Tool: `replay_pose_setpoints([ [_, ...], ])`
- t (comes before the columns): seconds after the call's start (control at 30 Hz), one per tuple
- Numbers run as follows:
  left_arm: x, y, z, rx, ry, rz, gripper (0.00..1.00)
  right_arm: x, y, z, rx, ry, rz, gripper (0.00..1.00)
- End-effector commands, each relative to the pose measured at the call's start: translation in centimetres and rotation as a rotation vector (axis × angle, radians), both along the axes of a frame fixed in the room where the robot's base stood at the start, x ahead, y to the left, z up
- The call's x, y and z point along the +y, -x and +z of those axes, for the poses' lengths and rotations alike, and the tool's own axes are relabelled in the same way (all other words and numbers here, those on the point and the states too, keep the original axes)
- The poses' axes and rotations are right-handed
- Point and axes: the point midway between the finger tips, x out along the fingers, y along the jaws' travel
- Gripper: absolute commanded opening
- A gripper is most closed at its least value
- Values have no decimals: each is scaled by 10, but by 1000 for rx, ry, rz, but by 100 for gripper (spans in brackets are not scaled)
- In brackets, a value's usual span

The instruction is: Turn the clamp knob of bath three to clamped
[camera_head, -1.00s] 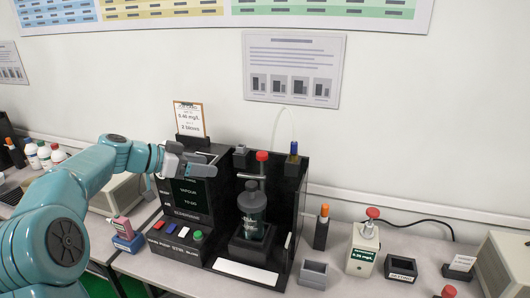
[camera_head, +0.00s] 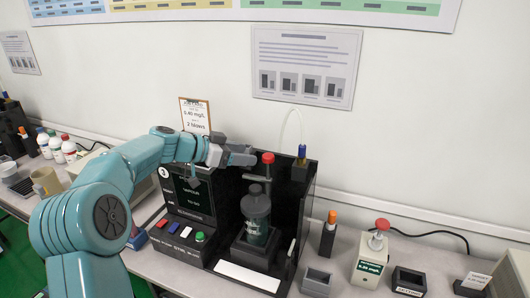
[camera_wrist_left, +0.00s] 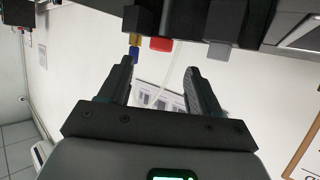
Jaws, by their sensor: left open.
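Bath three is the black station (camera_head: 308,200) with a "3" on its dark screen panel (camera_head: 192,188). A red knob (camera_head: 267,158) sits above its crossbar, over a dark capped bottle (camera_head: 257,212); I take it as the clamp knob. My left gripper (camera_head: 243,158) is open and empty, just left of the red knob and near its height. In the left wrist view a red part (camera_wrist_left: 161,44), likely this knob, shows beyond and between the spread fingers (camera_wrist_left: 160,78). I cannot read any clamp marking. My right gripper is not in view.
A blue-topped fitting (camera_head: 301,155) with a pale tube stands on the station's right. A clipboard (camera_head: 195,115) stands behind my left arm. An orange-capped marker (camera_head: 331,218), grey tray (camera_head: 317,281) and red-topped tester (camera_head: 371,265) stand to the right. Bottles (camera_head: 55,146) stand far left.

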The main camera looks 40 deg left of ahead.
Motion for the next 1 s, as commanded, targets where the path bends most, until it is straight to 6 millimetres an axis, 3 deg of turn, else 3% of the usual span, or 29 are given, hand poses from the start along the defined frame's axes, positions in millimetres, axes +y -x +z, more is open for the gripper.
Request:
replay_pose_setpoints([
  [0.1,-13,-24,-8,2,3,-3,63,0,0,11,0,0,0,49],
  [0.3,-27,-53,-22,1,2,-1,63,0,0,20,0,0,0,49],
  [0.5,-32,-65,-28,-1,-1,1,63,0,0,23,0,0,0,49],
  [0.73,-32,-66,-29,0,0,1,63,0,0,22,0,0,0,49],
  [0.77,-32,-66,-29,0,0,1,60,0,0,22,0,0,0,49],
  [0.93,-32,-66,-29,0,0,1,5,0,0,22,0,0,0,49],
  [1.0,-32,-66,-29,0,0,1,0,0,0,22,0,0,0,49],
])
